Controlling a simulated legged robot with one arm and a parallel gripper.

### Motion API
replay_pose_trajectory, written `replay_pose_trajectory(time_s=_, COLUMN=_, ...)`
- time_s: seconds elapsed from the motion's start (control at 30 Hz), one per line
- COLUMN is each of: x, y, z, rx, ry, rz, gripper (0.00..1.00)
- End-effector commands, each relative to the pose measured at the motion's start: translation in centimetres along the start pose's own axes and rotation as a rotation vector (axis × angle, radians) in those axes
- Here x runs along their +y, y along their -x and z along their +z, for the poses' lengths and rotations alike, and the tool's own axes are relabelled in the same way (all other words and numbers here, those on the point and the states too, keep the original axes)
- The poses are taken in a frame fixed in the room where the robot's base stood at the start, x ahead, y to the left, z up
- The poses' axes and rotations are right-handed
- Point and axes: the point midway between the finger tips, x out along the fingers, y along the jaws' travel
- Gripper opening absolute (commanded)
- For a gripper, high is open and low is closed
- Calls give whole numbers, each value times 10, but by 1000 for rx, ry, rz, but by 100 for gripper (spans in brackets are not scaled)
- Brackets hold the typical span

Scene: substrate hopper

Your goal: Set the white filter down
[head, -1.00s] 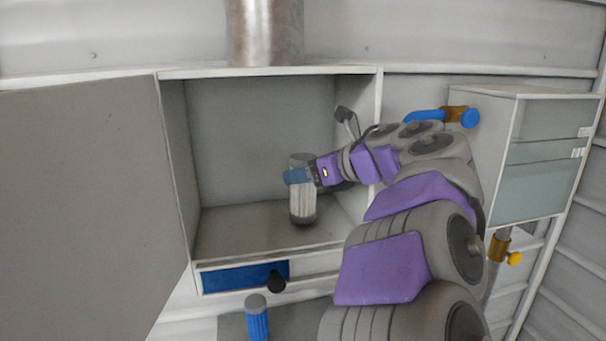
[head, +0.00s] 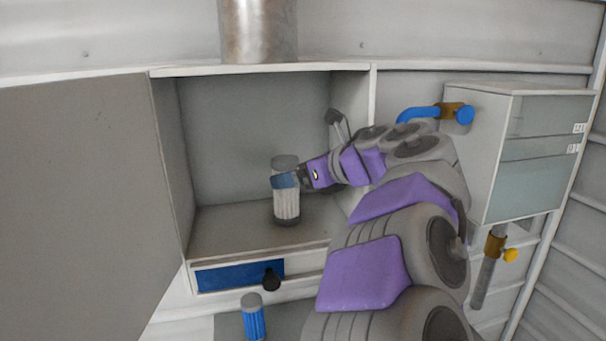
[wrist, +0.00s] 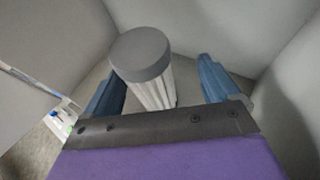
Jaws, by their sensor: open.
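The white filter (head: 287,206), a pleated cylinder with grey end caps, stands upright on the floor of the open cabinet (head: 217,240). In the wrist view the filter (wrist: 152,88) rises between the two blue fingers, nearer the left one, with a clear gap to the right one. My gripper (head: 287,181) reaches in from the right at the filter's upper part and is open around it. In the wrist view my gripper (wrist: 162,88) also shows its fingers spread wide. The filter's lower end is hidden in the wrist view.
A blue filter (head: 253,317) stands on a grey surface below the cabinet. A blue panel (head: 240,275) with a black knob (head: 271,279) sits under the cabinet opening. The large grey door (head: 80,210) is swung open to the left. The cabinet floor around the white filter is clear.

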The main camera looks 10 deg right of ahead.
Motion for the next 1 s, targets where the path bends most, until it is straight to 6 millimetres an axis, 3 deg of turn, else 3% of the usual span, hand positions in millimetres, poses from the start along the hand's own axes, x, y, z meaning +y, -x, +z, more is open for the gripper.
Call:
replay_pose_trajectory(time_s=0.17, x=9, y=1, z=6, rx=3, ry=8, rz=-2, gripper=89)
replay_pose_trajectory(time_s=0.6, x=-18, y=102, z=-3, rx=-9, ry=-6, rz=1, gripper=89)
replay_pose_trajectory(time_s=1.0, x=-4, y=123, z=2, rx=-2, ry=0, rz=2, gripper=89)
